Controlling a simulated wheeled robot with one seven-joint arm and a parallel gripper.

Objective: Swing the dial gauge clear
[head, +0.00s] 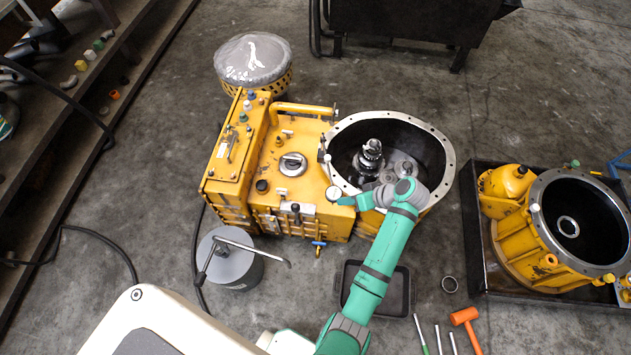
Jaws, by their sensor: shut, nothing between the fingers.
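The dial gauge (333,193) shows as a small round white face at the left edge of the open housing's flange. A thin dark stem with small fittings (324,152) runs above it along the rim. The yellow transmission housing (367,222) has a round pale flange with bolt holes, and shafts and gears (371,156) stand inside. My gripper (345,201) is shut and empty, its tip just right of the gauge face. Whether the tip touches the gauge cannot be told from this view. My green arm covers the front right part of the flange.
A yellow gearbox block (290,165) with a handle adjoins the housing on the left. A grey cylinder with a bent rod (237,268) stands at front left. A black tray (396,300) lies below my arm. A second yellow housing (530,240) sits in a dark bin at right.

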